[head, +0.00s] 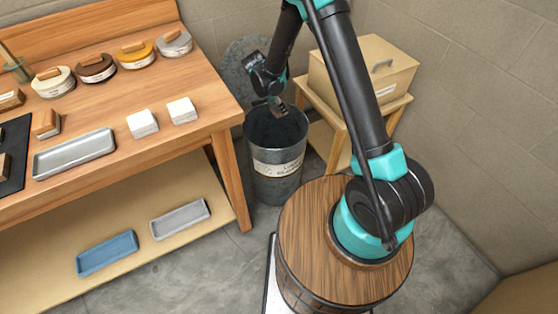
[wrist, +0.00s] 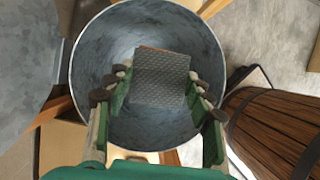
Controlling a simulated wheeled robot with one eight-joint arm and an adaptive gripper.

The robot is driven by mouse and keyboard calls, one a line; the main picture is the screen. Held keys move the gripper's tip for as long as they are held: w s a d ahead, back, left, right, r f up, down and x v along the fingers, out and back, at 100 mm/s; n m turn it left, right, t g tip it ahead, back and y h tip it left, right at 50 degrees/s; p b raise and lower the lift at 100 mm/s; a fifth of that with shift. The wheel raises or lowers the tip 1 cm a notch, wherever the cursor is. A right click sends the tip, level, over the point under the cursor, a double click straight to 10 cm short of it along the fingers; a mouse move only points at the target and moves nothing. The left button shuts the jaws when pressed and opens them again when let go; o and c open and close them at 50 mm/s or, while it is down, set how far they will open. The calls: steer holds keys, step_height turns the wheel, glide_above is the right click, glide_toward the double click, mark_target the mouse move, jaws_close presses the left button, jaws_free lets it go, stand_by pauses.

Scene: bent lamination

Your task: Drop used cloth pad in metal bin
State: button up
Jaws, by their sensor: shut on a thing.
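The metal bin (head: 277,188) stands on the floor beside the workbench, its top open. A label on its front is too small to read. My gripper (head: 276,104) is over the bin's mouth, pointing down. In the wrist view, my gripper (wrist: 160,84) is shut on a grey textured cloth pad (wrist: 161,78) with a brownish far edge. The pad sits between the fingers, with the bin's round inside wall (wrist: 95,55) around it in the picture. In the head view the pad is hard to make out.
The wooden workbench (head: 215,105) at left carries white blocks, a metal tray (head: 75,154) and several round tins. A small stand with a tan box (head: 362,68) is right of the bin. A round grey lid (head: 240,62) is behind it.

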steer(key=shift+f, duration=1.35)
steer(key=o, duration=1.1)
steer(key=shift+c, duration=0.2)
steer(key=v, duration=1.2)
